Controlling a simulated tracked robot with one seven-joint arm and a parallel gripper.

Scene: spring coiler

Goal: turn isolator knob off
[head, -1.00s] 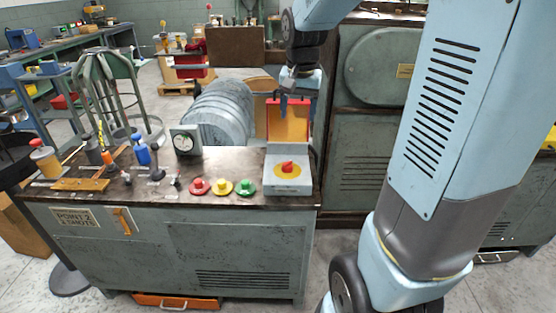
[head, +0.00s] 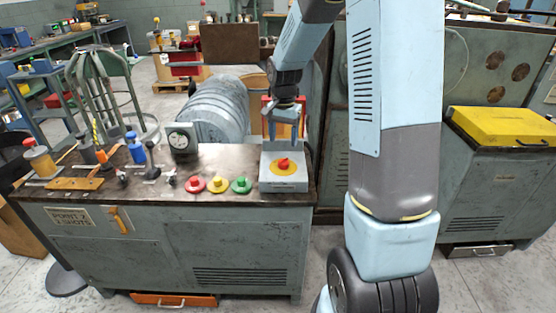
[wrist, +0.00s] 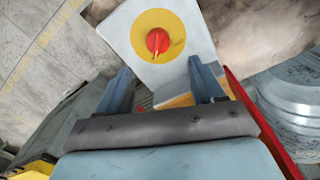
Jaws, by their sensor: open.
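The isolator knob (head: 284,164) is red and sits on a yellow disc on a grey box (head: 284,185) at the right end of the bench top. In the wrist view the knob (wrist: 158,41) shows a pale line across its face, beyond the fingertips. My gripper (head: 284,128) is just behind and above the box, apart from the knob. In the wrist view its two blue fingers (wrist: 157,75) are spread with nothing between them. A red and yellow panel (head: 267,110) stands behind the box, partly hidden by my gripper.
Red, yellow and green buttons (head: 218,185) stand left of the box. A dial gauge (head: 182,139) and several tools are further left on the bench (head: 120,180). A large grey coil (head: 218,108) lies behind. A yellow-topped cabinet (head: 505,126) stands at right.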

